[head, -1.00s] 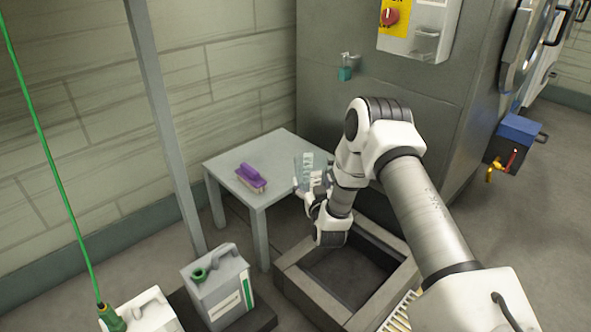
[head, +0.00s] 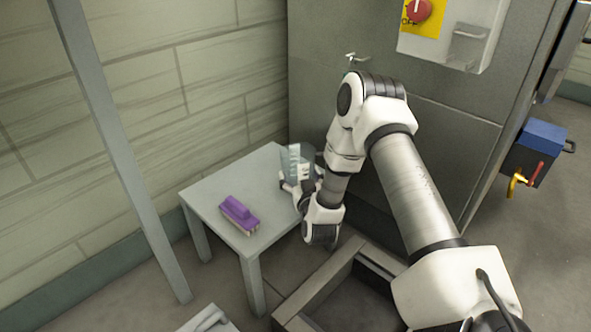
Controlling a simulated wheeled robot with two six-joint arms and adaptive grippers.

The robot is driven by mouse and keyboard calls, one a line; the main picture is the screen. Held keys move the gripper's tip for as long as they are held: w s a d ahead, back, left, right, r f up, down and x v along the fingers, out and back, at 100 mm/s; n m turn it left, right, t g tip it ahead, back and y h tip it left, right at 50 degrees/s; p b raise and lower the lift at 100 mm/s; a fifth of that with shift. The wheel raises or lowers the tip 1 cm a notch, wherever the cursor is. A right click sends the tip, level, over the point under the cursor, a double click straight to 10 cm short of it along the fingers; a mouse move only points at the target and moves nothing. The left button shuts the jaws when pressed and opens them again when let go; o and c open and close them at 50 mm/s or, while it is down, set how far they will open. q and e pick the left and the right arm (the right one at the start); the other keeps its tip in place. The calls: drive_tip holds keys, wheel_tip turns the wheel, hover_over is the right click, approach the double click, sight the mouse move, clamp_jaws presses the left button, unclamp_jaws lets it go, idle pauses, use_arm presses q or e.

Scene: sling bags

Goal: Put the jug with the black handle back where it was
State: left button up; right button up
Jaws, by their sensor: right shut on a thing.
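A clear jug (head: 296,158) with white markings shows at the table's right-hand side, partly hidden by my right arm. Its handle is hidden, so its colour cannot be told. My right gripper (head: 299,187) is shut on the jug and holds it upright or nearly so. I cannot tell whether the jug's base touches the grey table (head: 200,200) or is just above it. My left gripper is not in view.
A purple brush (head: 239,215) lies on the table, left of the jug. A square floor basin (head: 318,285) is in front. A grey cabinet (head: 460,150) stands behind, with a small tap (head: 356,58).

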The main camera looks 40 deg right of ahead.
drive_tip(key=shift+s+r, duration=0.15)
drive_tip(key=shift+r, duration=0.05)
drive_tip(key=shift+f, duration=0.1)
drive_tip(key=o, duration=1.3)
drive_tip(key=shift+f, duration=0.1)
drive_tip(key=shift+r, duration=0.25)
drive_tip(key=p+v, duration=0.3)
drive_tip(key=v, duration=0.9)
drive_tip(key=shift+a+f, duration=0.1)
drive_tip(key=shift+f, duration=0.05)
